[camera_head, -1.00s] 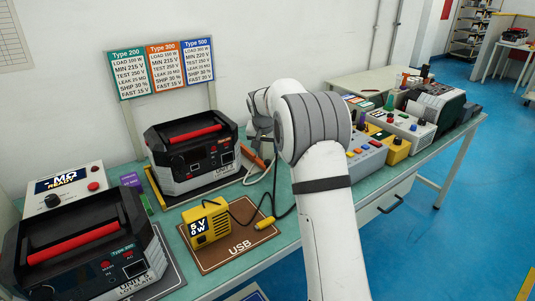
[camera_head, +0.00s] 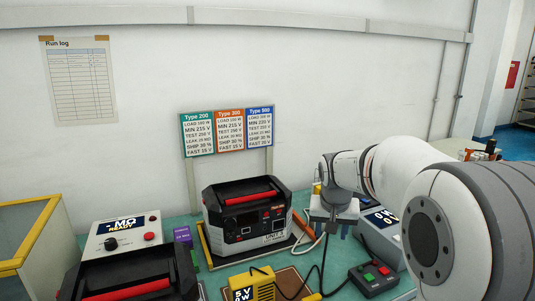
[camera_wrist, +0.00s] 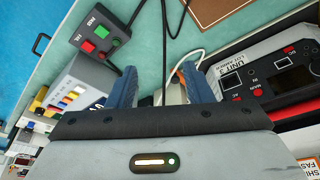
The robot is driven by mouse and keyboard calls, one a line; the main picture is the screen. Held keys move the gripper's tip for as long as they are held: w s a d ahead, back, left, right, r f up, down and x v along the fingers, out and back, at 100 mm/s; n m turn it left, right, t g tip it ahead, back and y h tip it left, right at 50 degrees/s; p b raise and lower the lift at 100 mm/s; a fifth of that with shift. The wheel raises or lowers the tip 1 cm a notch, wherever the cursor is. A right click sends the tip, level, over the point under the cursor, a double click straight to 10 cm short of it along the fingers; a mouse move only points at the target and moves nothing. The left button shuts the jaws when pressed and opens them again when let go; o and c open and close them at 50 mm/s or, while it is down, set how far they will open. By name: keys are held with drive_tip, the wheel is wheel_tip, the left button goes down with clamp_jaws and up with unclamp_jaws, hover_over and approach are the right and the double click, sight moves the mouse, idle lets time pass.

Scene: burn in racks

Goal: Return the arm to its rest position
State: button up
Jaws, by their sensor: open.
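My gripper (camera_head: 337,229) hangs over the bench at the end of my white arm, pointing down, to the right of the black power station (camera_head: 243,222) marked Unit 3. In the wrist view my gripper (camera_wrist: 160,88) shows its two blue fingers spread apart with nothing held between them. A pale cable and a dark cable pass below or behind the fingers in that view. My arm fills the right side of the head view and hides part of the bench.
A control box with red and green buttons (camera_head: 373,276) lies near my gripper, beside a grey meter (camera_head: 384,232). A yellow USB load (camera_head: 252,287) and an MΩ tester (camera_head: 123,237) stand on the bench. The type sign (camera_head: 228,131) rises behind. A yellow-edged cabinet (camera_head: 30,240) stands left.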

drive_tip(key=s+a+f+n+y+p, duration=0.1)
drive_tip(key=s+n+p, duration=0.1)
drive_tip(key=s, duration=2.3)
drive_tip(key=shift+s+a+f+g, duration=0.2)
drive_tip(key=shift+s+a+g, duration=0.1)
drive_tip(key=shift+s+g, duration=0.1)
